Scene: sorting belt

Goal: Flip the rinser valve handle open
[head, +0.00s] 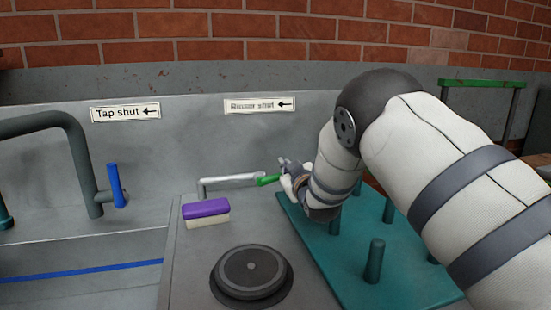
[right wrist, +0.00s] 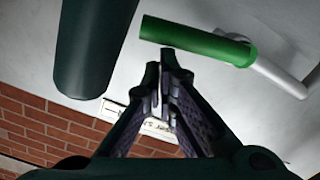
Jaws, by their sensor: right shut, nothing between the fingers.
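The rinser valve handle has a green grip (head: 268,180) at the right end of a pale grey bar (head: 230,180) by the back wall. The grip lies nearly level. It also shows in the right wrist view (right wrist: 197,42), with its pale bar running off to the right. My right gripper (head: 284,166) is shut and empty, just right of the green grip. In the right wrist view its fingertips (right wrist: 167,68) are just below the grip; I cannot tell whether they touch it. A "Rinser shut" sign (head: 259,105) with a left arrow is above. My left gripper is out of view.
A purple-topped sponge (head: 206,208) lies on the counter left of the handle, behind a round dark drain cover (head: 250,274). A teal pegged rack (head: 400,275) stands under my right arm. A blue tap lever (head: 116,186) and grey spout (head: 75,140) are at left.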

